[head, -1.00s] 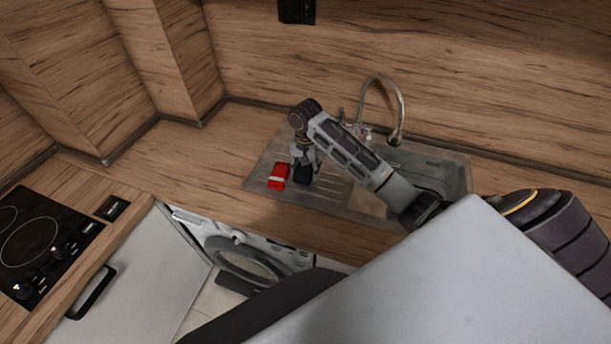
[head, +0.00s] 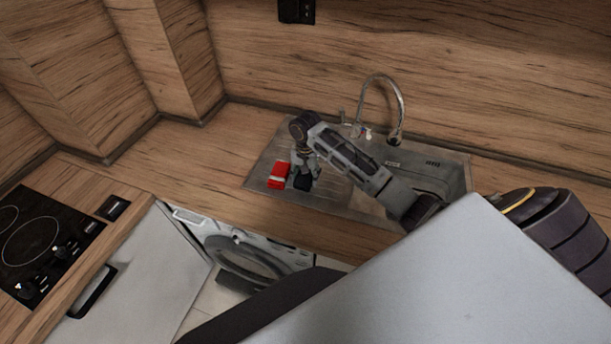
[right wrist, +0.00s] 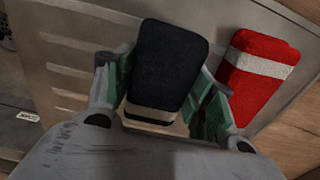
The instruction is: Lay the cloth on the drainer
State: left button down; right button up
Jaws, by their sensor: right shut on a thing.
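A dark navy folded cloth (head: 302,183) with pale stripes is between the fingers of my right gripper (head: 306,169), over the ridged drainer (head: 331,187) left of the sink bowl. In the right wrist view the dark cloth (right wrist: 168,66) lies between the green-lined fingers of the gripper (right wrist: 162,78), which is shut on it. It is very low over the drainer (right wrist: 68,75); whether its underside touches the metal I cannot tell. A red folded cloth (head: 278,176) with a white stripe lies on the drainer's left end, just beside it; it also shows in the right wrist view (right wrist: 258,72).
The sink bowl (head: 425,178) and curved tap (head: 399,112) are right of and behind my right forearm. Bare wooden counter (head: 225,140) lies left of the drainer. A black hob (head: 35,240) is far left; an open cabinet door (head: 150,275) and washing machine (head: 250,255) are below.

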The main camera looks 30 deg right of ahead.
jog(key=shift+f, duration=0.1)
jog(key=o, duration=1.1)
jog(key=shift+c, duration=0.2)
notch_tip(320, 180, up, 10)
jog(key=shift+r+b, duration=0.2)
jog(key=shift+b, duration=0.4)
jog(key=shift+r+p, duration=0.4)
jog(key=shift+r, duration=0.55)
jog(key=shift+s+f, duration=0.1)
